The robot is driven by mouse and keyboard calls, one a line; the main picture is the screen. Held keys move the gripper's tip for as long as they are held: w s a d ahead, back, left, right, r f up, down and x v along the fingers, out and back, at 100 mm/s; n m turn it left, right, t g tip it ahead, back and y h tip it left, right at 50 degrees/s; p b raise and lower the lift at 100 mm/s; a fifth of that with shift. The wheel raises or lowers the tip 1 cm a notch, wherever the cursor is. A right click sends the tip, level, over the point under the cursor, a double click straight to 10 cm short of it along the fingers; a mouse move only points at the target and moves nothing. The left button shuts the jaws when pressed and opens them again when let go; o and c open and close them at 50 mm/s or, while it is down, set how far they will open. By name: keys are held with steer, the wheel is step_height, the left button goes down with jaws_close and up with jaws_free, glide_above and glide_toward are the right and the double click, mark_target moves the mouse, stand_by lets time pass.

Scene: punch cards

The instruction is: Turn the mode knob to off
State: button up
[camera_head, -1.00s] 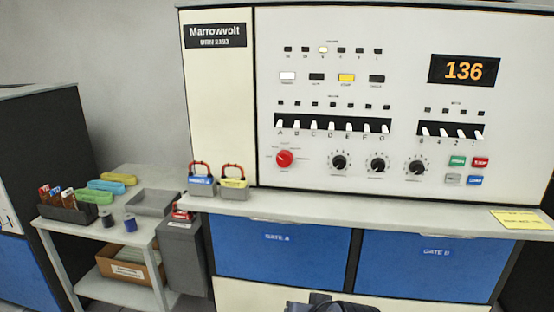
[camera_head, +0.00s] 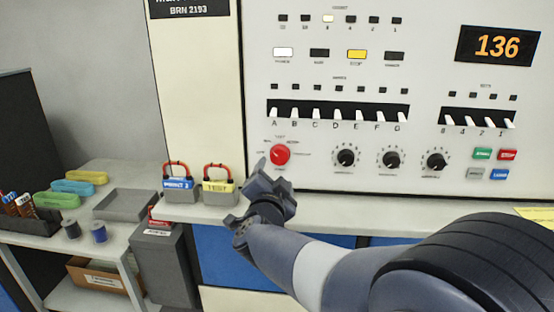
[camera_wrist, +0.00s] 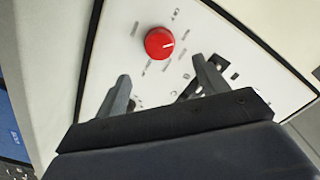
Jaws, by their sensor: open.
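The red mode knob (camera_head: 280,154) is on the lower left of the white control panel (camera_head: 300,70), with small labels around it that are too small to read. My gripper (camera_head: 262,172) is open and empty, just below and left of the knob in the head view. In the wrist view my gripper (camera_wrist: 165,82) has its two fingers spread apart, and neither appears to touch the knob.
Three black knobs (camera_head: 346,157) sit right of the red one, below a row of white toggle switches (camera_head: 338,116). Two red-handled boxes (camera_head: 181,190) stand on the ledge (camera_head: 330,215) at lower left. A side table (camera_head: 60,238) holds trays and spools.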

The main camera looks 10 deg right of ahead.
mark_target(279, 158)
steer(key=x, duration=0.9)
steer(key=shift+f, duration=0.1)
steer(key=c, duration=1)
steer(key=shift+p, duration=0.3)
steer(key=shift+n+p, duration=0.4)
steer(key=n+p, duration=0.3)
steer(key=shift+n, duration=0.4)
steer(key=shift+n+p, duration=1.35)
steer(key=shift+n, duration=0.85)
